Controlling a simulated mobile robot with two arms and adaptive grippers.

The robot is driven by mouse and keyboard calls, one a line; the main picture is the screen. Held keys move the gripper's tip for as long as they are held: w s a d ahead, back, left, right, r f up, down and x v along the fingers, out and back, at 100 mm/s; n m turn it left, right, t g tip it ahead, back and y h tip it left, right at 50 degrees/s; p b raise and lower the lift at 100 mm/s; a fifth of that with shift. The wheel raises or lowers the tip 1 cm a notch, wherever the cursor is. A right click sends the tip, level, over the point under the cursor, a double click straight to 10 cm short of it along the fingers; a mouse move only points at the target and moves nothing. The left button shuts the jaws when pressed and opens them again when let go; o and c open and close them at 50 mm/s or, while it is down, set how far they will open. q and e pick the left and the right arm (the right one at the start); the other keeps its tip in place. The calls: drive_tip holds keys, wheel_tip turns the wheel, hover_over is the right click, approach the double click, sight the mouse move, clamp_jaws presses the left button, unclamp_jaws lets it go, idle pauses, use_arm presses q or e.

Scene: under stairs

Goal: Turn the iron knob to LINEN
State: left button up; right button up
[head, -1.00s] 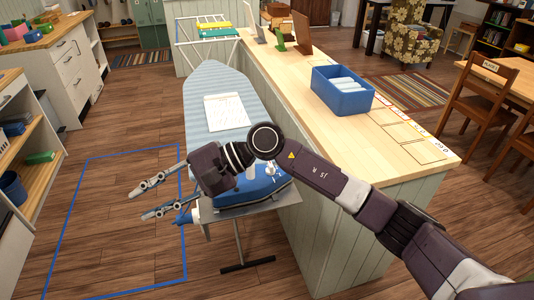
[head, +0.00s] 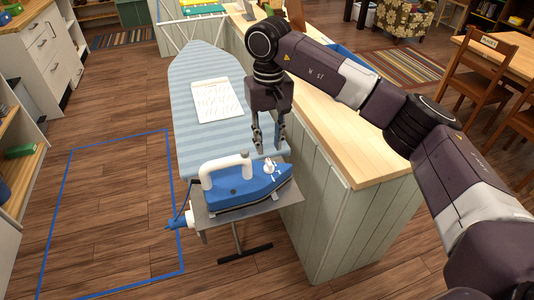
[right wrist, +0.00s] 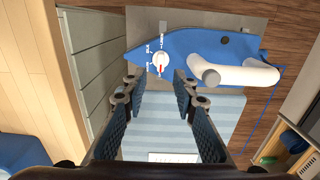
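The blue iron (head: 245,185) with a white handle (head: 222,165) rests on a grey plate (head: 272,202) at the near end of the striped ironing board (head: 190,125). Its white knob (head: 268,167) is on top near the right end; the knob also shows in the right wrist view (right wrist: 160,60). A red mark on it points down in that view, and the small labels around it are too small to read surely. My right gripper (head: 268,149) points down just beyond the knob, apart from it. Its fingers (right wrist: 160,88) are spread and empty. My left gripper is out of view.
A written sheet (head: 217,100) lies on the board. A wooden-topped counter (head: 355,160) runs along the board's right side, close to my right arm. Open floor marked with blue tape (head: 115,210) lies left.

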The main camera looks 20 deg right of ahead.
sight(269, 161)
drive_tip(key=f, duration=0.1)
drive_tip(key=f+p, duration=0.1)
drive_tip(key=f, duration=0.2)
drive_tip(key=shift+s+f, duration=0.35)
drive_tip(key=shift+s, duration=0.05)
drive_tip(key=shift+w+f, duration=0.15)
drive_tip(key=shift+f, duration=0.35)
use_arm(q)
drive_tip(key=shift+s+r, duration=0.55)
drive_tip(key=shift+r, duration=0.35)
use_arm(e)
clamp_jaws()
